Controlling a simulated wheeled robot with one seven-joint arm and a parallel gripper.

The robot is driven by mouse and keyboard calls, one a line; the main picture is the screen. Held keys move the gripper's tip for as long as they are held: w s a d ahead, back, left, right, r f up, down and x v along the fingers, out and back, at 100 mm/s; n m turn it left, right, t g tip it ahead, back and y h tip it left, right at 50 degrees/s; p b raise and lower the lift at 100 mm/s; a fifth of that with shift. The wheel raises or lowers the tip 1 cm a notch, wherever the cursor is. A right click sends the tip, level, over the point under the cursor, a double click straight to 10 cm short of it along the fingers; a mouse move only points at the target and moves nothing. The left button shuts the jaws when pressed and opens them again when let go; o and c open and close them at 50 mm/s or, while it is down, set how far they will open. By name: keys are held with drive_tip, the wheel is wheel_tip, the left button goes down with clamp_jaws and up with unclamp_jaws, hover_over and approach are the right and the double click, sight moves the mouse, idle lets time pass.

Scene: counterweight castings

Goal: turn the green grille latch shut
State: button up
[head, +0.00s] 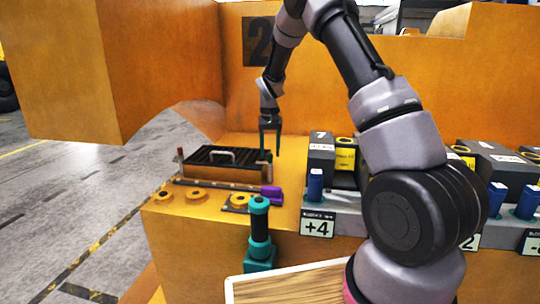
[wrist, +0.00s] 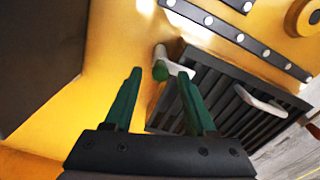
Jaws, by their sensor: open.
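The black slatted grille (head: 205,154) with a pale bar handle (head: 222,152) lies on the orange casting in the head view. It also shows in the wrist view (wrist: 215,95), right of centre. A small latch with a green rounded end (wrist: 160,73) and a pale grey body sits at the grille's corner in the wrist view. My gripper (head: 270,151) points down beside the grille's right end. In the wrist view its two dark green fingers (wrist: 159,76) are apart, with the latch's green end appearing between and just beyond their tips. Contact cannot be told.
A purple part (head: 271,194) and orange round knobs (head: 196,195) sit in front of the grille. A teal-and-black upright handle (head: 259,225) stands nearer. Dark weight blocks (head: 321,160) and blue pins (head: 315,184) are at right. An orange wall rises behind.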

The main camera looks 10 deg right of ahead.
wheel_tip(320, 180, up, 9)
idle(0.3)
drive_tip(key=s+d+r+m+t+y, duration=0.2)
drive_tip(key=s+d+r+t, duration=0.15)
drive_tip(key=s+r, duration=1.3)
drive_tip(key=s+d+r+m+t, duration=0.1)
drive_tip(key=s+d+r+t, duration=0.1)
drive_tip(key=s, duration=1.6)
drive_tip(key=shift+s+d+t, duration=0.2)
drive_tip(key=shift+s+t, duration=0.15)
drive_tip(key=shift+t, duration=0.5)
